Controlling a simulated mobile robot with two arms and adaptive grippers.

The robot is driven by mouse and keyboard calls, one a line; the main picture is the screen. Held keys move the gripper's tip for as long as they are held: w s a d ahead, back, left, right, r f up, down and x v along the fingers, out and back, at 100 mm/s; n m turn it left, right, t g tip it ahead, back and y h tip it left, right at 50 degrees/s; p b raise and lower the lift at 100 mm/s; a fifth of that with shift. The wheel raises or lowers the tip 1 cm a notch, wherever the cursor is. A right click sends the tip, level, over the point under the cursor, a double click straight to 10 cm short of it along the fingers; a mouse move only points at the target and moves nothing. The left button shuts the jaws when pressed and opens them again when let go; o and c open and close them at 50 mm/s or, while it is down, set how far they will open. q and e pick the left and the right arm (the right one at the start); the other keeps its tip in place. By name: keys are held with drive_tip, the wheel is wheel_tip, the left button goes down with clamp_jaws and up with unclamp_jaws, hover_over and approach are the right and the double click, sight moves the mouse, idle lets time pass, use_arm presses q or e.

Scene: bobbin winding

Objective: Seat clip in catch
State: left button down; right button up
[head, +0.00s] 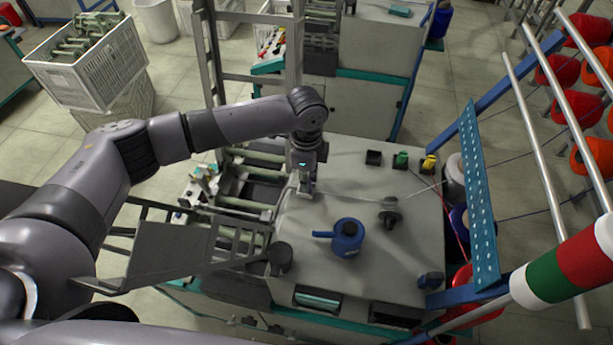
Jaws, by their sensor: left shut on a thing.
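My left gripper (306,188) reaches down over the left part of the grey machine top (325,285). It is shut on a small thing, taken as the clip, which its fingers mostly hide. A thin pale line runs from near the fingertips to the right, toward a dark round spool-like part (390,213) on the machine top. I cannot tell which part is the catch. My right gripper is not in view.
A dark cup (281,257) stands at the left edge. A blue perforated bar (479,200) rises at the right. Rollers (240,235) lie left of the top.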

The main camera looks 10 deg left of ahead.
use_arm(q)
drive_tip(key=c, duration=1.4)
unclamp_jaws()
